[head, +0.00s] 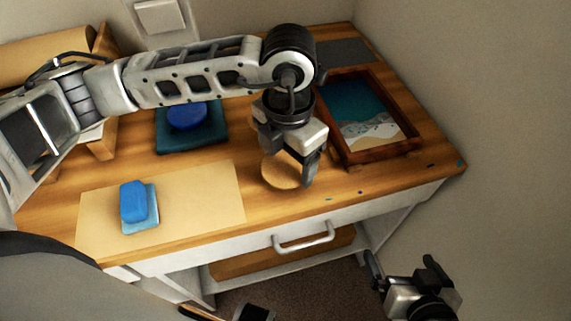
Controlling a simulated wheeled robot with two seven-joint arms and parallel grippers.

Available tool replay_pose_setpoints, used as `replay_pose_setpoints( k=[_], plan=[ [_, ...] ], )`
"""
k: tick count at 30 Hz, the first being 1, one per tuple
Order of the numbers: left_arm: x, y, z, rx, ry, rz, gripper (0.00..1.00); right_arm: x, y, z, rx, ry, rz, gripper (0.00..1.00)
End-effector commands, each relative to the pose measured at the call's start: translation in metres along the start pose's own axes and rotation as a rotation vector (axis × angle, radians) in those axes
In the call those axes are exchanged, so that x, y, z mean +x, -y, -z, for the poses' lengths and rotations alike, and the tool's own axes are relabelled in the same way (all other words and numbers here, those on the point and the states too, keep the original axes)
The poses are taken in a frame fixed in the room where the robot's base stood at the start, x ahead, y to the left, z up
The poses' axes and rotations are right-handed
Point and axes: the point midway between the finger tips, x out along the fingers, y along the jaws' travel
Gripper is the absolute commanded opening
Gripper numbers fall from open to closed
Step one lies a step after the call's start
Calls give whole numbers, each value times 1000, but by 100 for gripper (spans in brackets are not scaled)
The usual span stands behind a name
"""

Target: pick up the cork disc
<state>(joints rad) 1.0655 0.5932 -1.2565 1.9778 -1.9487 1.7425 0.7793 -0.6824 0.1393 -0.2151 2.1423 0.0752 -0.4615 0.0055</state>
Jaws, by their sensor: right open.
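The cork disc (279,175) is a round, light tan piece on the wooden worktop, near the front edge and right of the middle. My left gripper (292,165) points down right over it. One dark finger reaches down at the disc's right edge. The other finger is mostly hidden behind the gripper body, so I cannot tell whether the jaws touch or grip the disc. My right gripper (405,268) is open and empty, in front of the desk at the lower right.
A framed tray (372,158) with a blue and sandy picture stands close right of my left gripper. A blue block (133,201) lies on a pale sheet (200,195) at left. A round blue item (187,115) sits on a dark teal pad behind. The drawer handle (303,238) juts out in front.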

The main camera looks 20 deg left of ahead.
Motion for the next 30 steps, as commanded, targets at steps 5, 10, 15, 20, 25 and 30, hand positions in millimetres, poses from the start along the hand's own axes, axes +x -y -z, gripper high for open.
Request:
replay_pose_setpoints(
  k=[5,10,15,20,25,30],
  plan=[
    [0,0,0,0,0,0,53,0,0,0,0,0,0,100],
    [0,0,0,0,0,0,53,0,0,0,0,0,0,100],
    [-5,0,0,0,-1,1,53,-4,1,6,-1,0,0,100],
    [-21,0,-1,0,5,0,53,-5,1,8,-1,-2,0,100],
    [-56,12,12,7,6,0,53,-4,1,7,0,-1,0,100],
    [-99,35,38,8,8,-2,53,-4,1,6,1,0,1,100]
  ],
)
